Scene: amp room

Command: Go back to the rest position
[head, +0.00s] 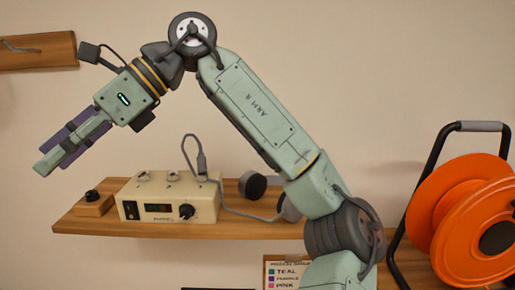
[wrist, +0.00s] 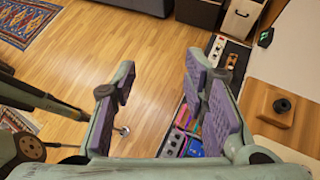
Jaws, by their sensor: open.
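My gripper (head: 62,148) is in the air at the left of the head view, pointing down and to the left. It is above and to the left of the wooden shelf (head: 250,228). In the wrist view my gripper (wrist: 165,95) shows two teal fingers with purple pads standing apart, with nothing held between them. The floor shows through the gap.
A cream amplifier box (head: 168,205) with a grey cable stands on the shelf. A wooden block with a black knob (head: 93,203) sits left of it. An orange cable reel (head: 465,220) is at right. An open case of colourful items (wrist: 185,135) lies below.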

